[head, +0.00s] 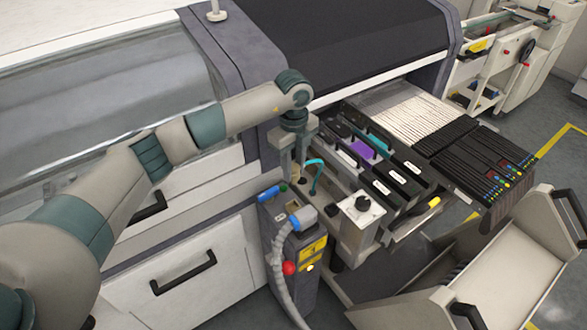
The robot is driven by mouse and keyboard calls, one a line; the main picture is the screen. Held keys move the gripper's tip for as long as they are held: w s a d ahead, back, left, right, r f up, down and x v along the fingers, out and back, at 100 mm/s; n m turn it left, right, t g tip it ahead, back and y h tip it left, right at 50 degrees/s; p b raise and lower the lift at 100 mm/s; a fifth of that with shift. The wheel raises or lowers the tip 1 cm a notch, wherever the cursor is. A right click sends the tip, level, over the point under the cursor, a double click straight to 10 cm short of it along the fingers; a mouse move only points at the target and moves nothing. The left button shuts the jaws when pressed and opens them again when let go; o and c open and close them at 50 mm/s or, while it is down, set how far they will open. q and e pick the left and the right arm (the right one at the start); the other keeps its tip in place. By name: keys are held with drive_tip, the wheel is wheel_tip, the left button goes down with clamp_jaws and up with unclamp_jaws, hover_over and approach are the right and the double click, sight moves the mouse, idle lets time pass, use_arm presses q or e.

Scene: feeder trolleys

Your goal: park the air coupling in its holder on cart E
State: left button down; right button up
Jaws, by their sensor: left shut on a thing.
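My left gripper (301,158) points down over the front left end of the feeder cart (352,238), beside the machine. Its jaws are shut on a small part, which appears to be the air coupling (302,181); the fingers hide most of it. A cyan hose (316,176) curves close beside the fingertips. I cannot make out the holder, or whether the coupling touches it. I cannot read a letter on the cart. My right gripper is not in view.
A blue and white plug (302,219) with a grey corrugated hose (278,262) and a red knob (289,268) sit just below. A cream trolley (500,262) stands lower right.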

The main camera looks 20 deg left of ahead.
use_arm(q)
drive_tip(key=shift+r, duration=0.4)
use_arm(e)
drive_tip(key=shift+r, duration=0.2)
use_arm(q)
drive_tip(key=shift+f, duration=0.1)
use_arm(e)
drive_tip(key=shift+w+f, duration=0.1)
